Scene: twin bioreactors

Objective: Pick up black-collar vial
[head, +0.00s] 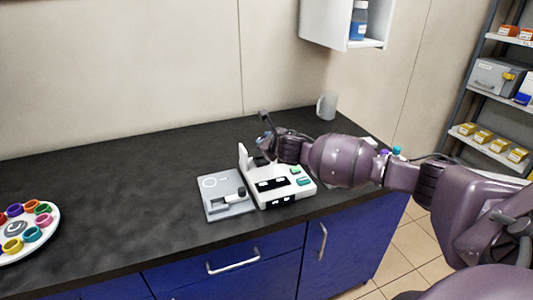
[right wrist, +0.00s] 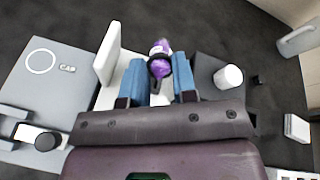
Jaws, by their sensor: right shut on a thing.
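The black-collar vial (right wrist: 160,66) shows in the right wrist view, with purple contents and a dark band around its middle. It sits between the two blue fingers of my right gripper (right wrist: 160,82), which is shut on it. In the head view my right gripper (head: 268,142) is over the back of a white device (head: 286,194) on the counter. The vial cannot be made out clearly there. Whether its base still touches the device is hidden. My left gripper is not in view.
A grey plate (head: 216,207) marked CAP, with a black-and-white part on it, lies left of the device. A white mug (head: 327,105) stands at the back. A round tray (head: 52,222) of coloured pots is far left. The dark counter (head: 120,190) between is clear.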

